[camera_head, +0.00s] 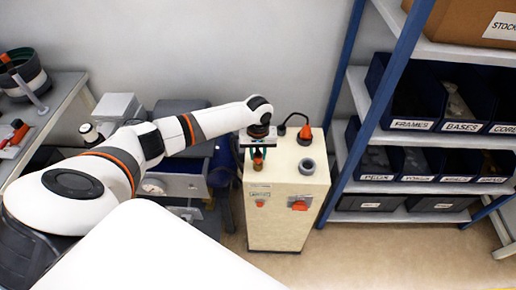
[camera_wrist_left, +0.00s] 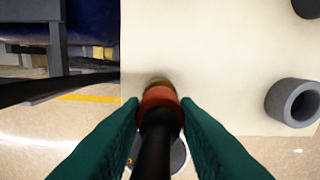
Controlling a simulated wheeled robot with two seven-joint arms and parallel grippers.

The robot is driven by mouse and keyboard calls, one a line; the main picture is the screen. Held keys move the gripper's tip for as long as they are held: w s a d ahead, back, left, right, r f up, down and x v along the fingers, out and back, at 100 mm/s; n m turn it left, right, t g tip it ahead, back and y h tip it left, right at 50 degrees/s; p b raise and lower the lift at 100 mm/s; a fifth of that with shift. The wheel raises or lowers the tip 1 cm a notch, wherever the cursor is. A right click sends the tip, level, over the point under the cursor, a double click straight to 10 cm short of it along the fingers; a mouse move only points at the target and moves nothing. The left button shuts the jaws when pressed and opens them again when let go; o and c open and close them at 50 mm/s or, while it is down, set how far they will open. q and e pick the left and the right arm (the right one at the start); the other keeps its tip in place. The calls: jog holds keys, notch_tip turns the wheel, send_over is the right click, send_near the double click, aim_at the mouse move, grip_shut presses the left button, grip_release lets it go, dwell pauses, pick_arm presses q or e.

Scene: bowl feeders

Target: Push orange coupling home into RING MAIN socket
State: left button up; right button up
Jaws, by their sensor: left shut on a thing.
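My left gripper (camera_head: 258,146) is over the left part of a cream cabinet's top (camera_head: 283,178). In the left wrist view its green fingers (camera_wrist_left: 160,108) are shut on the orange coupling (camera_wrist_left: 159,97), one on each side, with a black hose running from it toward the camera. The coupling shows small and orange under the gripper in the head view (camera_head: 258,158). A brass-coloured rim (camera_wrist_left: 158,83) shows at the coupling's front end. Whether it is seated in a socket cannot be told. My right gripper is not in view.
A grey open ring (camera_head: 306,167) stands on the cabinet top at the right, and also shows in the wrist view (camera_wrist_left: 294,102). An orange-and-black plug with a cable (camera_head: 304,134) is behind it. A blue shelf rack (camera_head: 375,85) with labelled bins stands right of the cabinet.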

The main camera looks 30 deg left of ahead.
pick_arm(q)
jog(key=shift+f, duration=0.6)
dwell(0.3)
jog(key=o, duration=1.3)
jog(key=shift+o, duration=0.2)
jog(key=shift+r, duration=0.1)
notch_tip(320, 180, up, 7)
jog(key=p, duration=0.8)
notch_tip(320, 180, up, 2)
jog(key=p, duration=0.2)
jog(key=shift+r+p, duration=0.15)
jog(key=shift+p, duration=0.2)
jog(key=shift+r, duration=0.85)
